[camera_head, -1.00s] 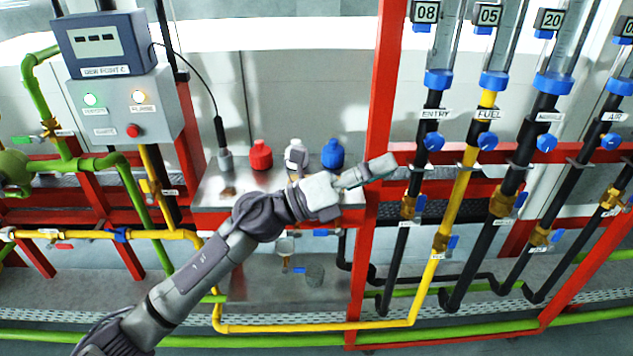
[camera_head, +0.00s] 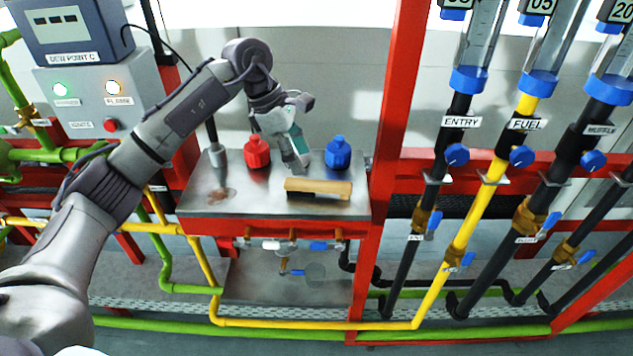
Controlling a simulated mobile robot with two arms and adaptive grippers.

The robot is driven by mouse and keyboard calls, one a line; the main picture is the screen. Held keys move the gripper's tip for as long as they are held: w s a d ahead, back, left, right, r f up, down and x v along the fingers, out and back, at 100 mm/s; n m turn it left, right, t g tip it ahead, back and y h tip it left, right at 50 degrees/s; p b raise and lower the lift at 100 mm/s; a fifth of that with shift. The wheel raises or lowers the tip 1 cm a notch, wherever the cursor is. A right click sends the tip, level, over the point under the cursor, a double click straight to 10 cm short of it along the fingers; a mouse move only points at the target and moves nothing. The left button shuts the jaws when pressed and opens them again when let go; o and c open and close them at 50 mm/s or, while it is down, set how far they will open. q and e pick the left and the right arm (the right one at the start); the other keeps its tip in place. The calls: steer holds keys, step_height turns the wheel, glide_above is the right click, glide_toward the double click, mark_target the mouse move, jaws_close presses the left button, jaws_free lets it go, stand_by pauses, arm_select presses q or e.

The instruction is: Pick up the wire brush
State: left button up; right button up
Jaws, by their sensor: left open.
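The wire brush (camera_head: 318,187) lies on the metal shelf (camera_head: 250,208), near its front right part. Its pale wooden back faces up, with a dark edge along the front; its bristles cannot be made out. My left gripper (camera_head: 294,162) is open and points down just above and behind the brush's left half. It looks empty, and whether it touches the brush cannot be told. My right gripper is not in view.
A red bottle (camera_head: 257,153) stands left of my gripper and a blue bottle (camera_head: 337,153) right of it. A grey probe holder (camera_head: 217,155) stands at the shelf's left. A red post (camera_head: 388,150) rises at the right. Valves (camera_head: 318,245) hang below the shelf.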

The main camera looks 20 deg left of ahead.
mark_target(316, 182)
arm_select(q)
steer(key=x, duration=0.3)
steer(key=shift+w, duration=0.25)
steer(key=shift+w+d+f+p, duration=0.15)
steer(key=shift+f+p, duration=0.25)
steer(key=shift+f, duration=0.05)
steer(key=shift+d+p+x, duration=0.25)
steer(key=shift+p+x, duration=0.65)
steer(key=shift+x, duration=1.4)
steer(key=c, duration=0.7)
steer(key=shift+a, duration=0.1)
jaws_close()
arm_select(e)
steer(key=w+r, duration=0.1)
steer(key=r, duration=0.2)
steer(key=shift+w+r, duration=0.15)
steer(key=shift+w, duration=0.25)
